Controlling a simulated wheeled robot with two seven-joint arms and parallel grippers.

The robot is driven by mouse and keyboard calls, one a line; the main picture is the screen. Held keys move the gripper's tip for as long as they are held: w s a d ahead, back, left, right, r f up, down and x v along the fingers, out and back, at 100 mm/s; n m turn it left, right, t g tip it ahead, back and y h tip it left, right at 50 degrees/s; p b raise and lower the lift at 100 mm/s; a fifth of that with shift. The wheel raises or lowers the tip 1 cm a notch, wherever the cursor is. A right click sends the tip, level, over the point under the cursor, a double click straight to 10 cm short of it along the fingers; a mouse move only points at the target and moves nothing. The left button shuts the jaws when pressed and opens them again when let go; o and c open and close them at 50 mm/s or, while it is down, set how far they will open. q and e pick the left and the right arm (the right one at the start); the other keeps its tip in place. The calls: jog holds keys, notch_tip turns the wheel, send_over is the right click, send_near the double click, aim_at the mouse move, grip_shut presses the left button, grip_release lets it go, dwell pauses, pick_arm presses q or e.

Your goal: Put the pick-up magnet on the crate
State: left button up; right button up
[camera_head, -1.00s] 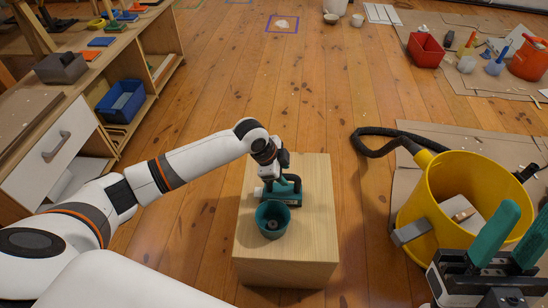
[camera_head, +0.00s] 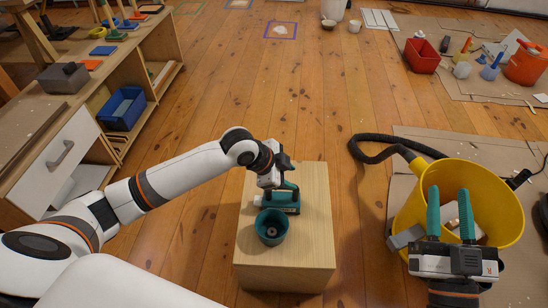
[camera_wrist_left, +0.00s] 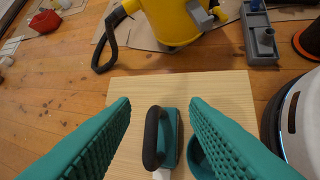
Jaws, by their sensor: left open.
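A teal tool with a black handle (camera_head: 283,207), which looks like the pick-up magnet, lies on top of the light wooden crate (camera_head: 285,272). In the left wrist view its black handle (camera_wrist_left: 153,138) shows between my fingers, above the bare crate top (camera_wrist_left: 232,90). My left gripper (camera_head: 286,187) is over the crate at the tool, open, one teal finger on each side; whether they touch it I cannot tell. In the left wrist view the left gripper (camera_wrist_left: 158,125) covers the front of the scene. My right gripper (camera_head: 450,212) is open at the yellow bucket's near side.
A teal cup (camera_head: 271,229) stands on the crate just in front of the tool. The yellow bucket (camera_head: 505,205) with a black hose (camera_head: 378,153) stands on cardboard at right. A wooden shelf unit (camera_head: 100,150) is at left. The floor behind the crate is clear.

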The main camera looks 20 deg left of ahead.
pick_arm(q)
jog(key=s+d+r+n+t+h, duration=0.5)
jog(key=d+r+t, duration=0.3)
jog(key=d+r, duration=0.2)
jog(key=s+a+r+n+t+y, duration=0.4)
jog(key=s+a+r+n+t, duration=0.2)
jog(key=r, duration=0.5)
jog(key=a+t, duration=0.2)
jog(key=shift+s+t+y, duration=0.25)
jog(key=shift+t+y, duration=0.05)
jog(key=shift+r, duration=0.1)
